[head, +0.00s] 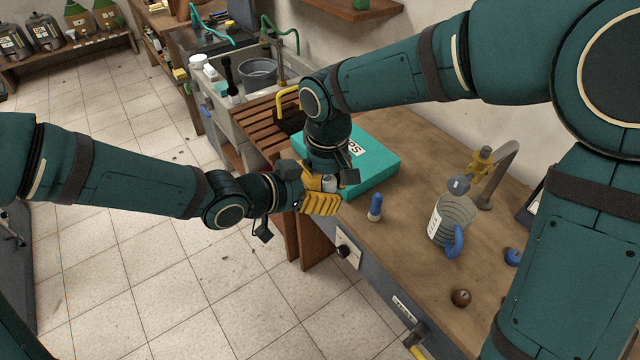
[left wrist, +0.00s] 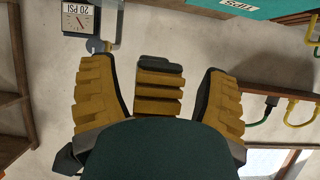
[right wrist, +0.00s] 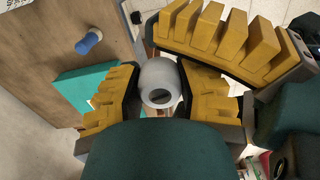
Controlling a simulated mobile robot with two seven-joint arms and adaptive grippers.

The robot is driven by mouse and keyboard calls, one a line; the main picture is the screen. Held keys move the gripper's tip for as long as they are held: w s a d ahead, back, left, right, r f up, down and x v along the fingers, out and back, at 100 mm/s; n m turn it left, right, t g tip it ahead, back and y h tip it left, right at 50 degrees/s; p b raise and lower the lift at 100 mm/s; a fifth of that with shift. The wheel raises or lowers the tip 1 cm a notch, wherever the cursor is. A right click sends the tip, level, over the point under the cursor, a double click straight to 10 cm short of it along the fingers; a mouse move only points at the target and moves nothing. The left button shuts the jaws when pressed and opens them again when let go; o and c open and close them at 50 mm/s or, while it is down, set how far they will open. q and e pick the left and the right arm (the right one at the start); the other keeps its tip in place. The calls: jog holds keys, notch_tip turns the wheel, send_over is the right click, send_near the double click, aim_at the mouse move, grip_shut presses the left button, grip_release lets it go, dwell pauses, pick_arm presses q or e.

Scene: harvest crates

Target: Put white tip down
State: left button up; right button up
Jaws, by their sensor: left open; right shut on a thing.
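The white tip (right wrist: 160,82) is a pale, rounded piece with a dark hole, between the fingers of my right gripper (right wrist: 165,88). In the head view the tip (head: 330,184) is small and mostly hidden by both grippers. My right gripper (head: 331,178) is shut on it, pointing down beside the teal box's front left corner, above the bench edge. My left gripper (head: 322,192) is close beside it; one of its yellow fingers appears near the tip in the right wrist view. In the left wrist view my left gripper (left wrist: 158,78) is open and empty.
A teal box (head: 376,172) lies on the wooden bench (head: 400,285). A blue piece with a pale base (head: 375,208) stands before it. A jug (head: 456,218), a brown ball (head: 461,298) and a tap (head: 495,175) are further right. The bench's front middle is clear.

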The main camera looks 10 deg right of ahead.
pick_arm(q)
jog(key=shift+w+d+f, duration=0.15)
jog(key=shift+d, duration=0.15)
jog(key=c, duration=1.2)
jog(key=shift+a, duration=0.1)
grip_shut()
pick_arm(e)
jog(key=o, duration=0.9)
jog(key=shift+s, duration=0.1)
jog(key=shift+o, duration=0.2)
